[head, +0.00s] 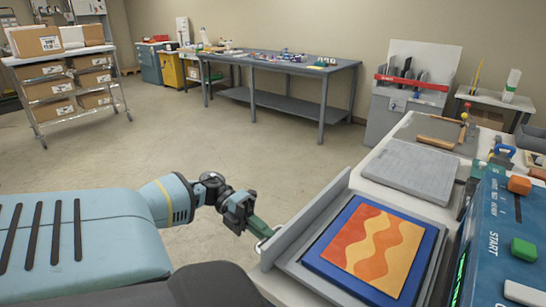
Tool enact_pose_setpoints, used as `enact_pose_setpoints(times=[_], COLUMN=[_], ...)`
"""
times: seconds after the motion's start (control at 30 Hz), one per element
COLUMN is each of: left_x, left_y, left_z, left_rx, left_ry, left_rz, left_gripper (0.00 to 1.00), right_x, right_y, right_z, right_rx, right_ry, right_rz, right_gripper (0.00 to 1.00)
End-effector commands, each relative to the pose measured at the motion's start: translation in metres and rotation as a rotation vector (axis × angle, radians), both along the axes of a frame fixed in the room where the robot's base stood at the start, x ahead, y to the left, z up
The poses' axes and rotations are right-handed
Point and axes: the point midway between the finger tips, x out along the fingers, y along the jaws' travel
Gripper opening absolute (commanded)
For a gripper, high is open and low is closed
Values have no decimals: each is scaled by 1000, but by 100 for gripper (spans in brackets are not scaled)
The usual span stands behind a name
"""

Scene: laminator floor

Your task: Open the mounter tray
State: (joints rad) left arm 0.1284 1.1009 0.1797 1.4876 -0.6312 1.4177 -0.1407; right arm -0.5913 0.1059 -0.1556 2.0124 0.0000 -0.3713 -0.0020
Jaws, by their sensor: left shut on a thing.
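The mounter tray (292,262) is at the lower right in the head view, a grey tray with a raised front wall on its left side. A blue-bordered panel (330,262) with an orange and yellow wave pattern lies in it. My left gripper (256,226) is at the left of the tray wall, shut on what looks like the tray's handle (262,243). The grip itself is partly hidden by the fingers. My right gripper is not in the picture.
A blue control console (508,233) with a green START button (523,251) stands right of the tray. A grey slab (410,170) lies behind it. A long workbench (280,68) and a cart of boxes (67,75) stand farther back. The floor left of the tray is clear.

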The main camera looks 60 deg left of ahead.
Motion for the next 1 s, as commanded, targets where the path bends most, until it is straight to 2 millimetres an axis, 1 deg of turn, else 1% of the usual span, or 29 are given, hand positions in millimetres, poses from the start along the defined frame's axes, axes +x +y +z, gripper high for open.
enact_pose_setpoints(times=[0.37,0.4,0.5,0.53,0.83,0.93,1.0], left_x=[0,0,0,0,-1,-3,-5], left_y=[1,1,1,1,3,10,19], left_z=[1,1,1,1,0,1,2], left_rx=[-1,-1,-1,-1,0,1,1], left_ry=[-1,-1,-1,-1,1,2,4], left_rz=[1,1,1,1,1,1,3], left_gripper=[0,16,29,31,31,31,31], right_x=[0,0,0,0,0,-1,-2], right_y=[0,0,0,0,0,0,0], right_z=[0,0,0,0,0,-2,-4], right_rx=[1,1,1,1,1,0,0], right_ry=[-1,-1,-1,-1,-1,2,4], right_rz=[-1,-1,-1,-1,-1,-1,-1], right_gripper=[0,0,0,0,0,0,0])
